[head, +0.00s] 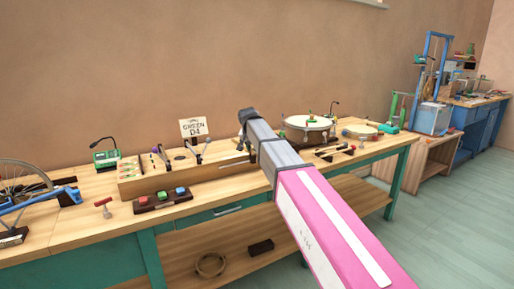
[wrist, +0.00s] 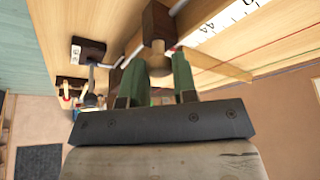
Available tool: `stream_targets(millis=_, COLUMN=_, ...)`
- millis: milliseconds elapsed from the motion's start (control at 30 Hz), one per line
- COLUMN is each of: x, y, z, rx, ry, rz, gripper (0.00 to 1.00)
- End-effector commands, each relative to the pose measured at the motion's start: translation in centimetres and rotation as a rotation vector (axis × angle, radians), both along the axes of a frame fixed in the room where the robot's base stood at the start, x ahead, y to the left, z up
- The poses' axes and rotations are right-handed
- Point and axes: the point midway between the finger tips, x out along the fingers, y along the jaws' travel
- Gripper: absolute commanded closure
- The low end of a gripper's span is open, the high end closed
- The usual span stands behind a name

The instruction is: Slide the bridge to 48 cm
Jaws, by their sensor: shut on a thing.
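A thin red string also crosses there. The position along the scale cannot be read. In the head view my arm covers the gripper and the bridge. The long wooden box (head: 150,186) runs left from behind my arm.
A green device (head: 106,157) and a bicycle wheel (head: 18,178) are to the left. A drum (head: 308,123) is right of my arm.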

Motion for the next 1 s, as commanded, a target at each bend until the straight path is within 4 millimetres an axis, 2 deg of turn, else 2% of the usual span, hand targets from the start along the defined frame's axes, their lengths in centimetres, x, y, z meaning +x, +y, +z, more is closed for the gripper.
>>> stream_targets(millis=133, x=0.0, y=-0.1, z=0.0, rx=-0.001, ry=0.000, rz=-0.001, gripper=1.00)
stream_targets(millis=167, x=0.0, y=-0.1, z=0.0, rx=-0.001, ry=0.000, rz=-0.001, gripper=0.64)
stream_targets(millis=200, x=0.0, y=-0.1, z=0.0, rx=-0.001, ry=0.000, rz=0.000, gripper=0.51)
stream_targets(millis=233, x=0.0, y=-0.1, z=0.0, rx=-0.001, ry=0.000, rz=0.000, gripper=0.48)
stream_targets(millis=500, x=0.0, y=-0.1, z=0.1, rx=-0.001, ry=0.000, rz=0.000, gripper=0.48)
stream_targets(millis=633, x=-0.3, y=0.0, z=0.7, rx=0.000, ry=-0.001, rz=0.000, gripper=0.48)
stream_targets(millis=1000, x=-2.6, y=0.5, z=6.5, rx=0.000, ry=-0.002, rz=0.000, gripper=0.48)
